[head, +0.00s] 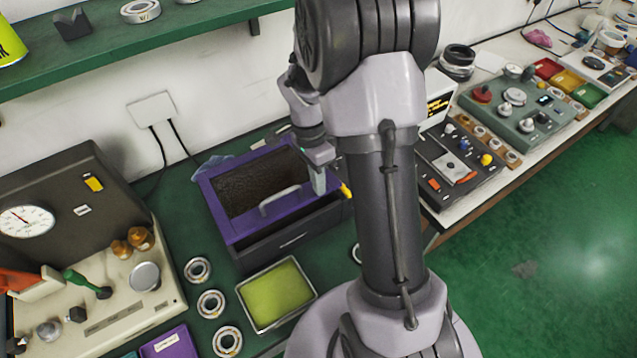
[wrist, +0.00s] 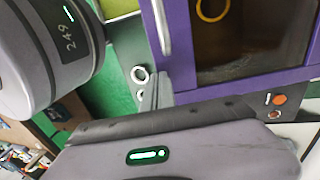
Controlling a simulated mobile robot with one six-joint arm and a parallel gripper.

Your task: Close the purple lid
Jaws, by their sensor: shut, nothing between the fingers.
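The purple lid (head: 222,207) is a frame around a dark window, with a pale bar handle (head: 281,200) near its front edge. It sits over a dark box (head: 293,240) on the green bench. I cannot tell exactly how far its front edge stands above the box. In the wrist view the purple lid (wrist: 183,65) fills the upper right, and a yellow ring shows in its window area. My gripper (head: 319,183) is shut and empty at the lid's right side, near the handle's right end; contact cannot be told. The arm hides part of the bench behind it.
A tray with a green pad (head: 275,295) and several bearing rings (head: 210,303) lie in front of the box. A gauge machine (head: 70,250) stands left. A green shelf (head: 130,50) hangs above. Control panels (head: 460,165) stand right.

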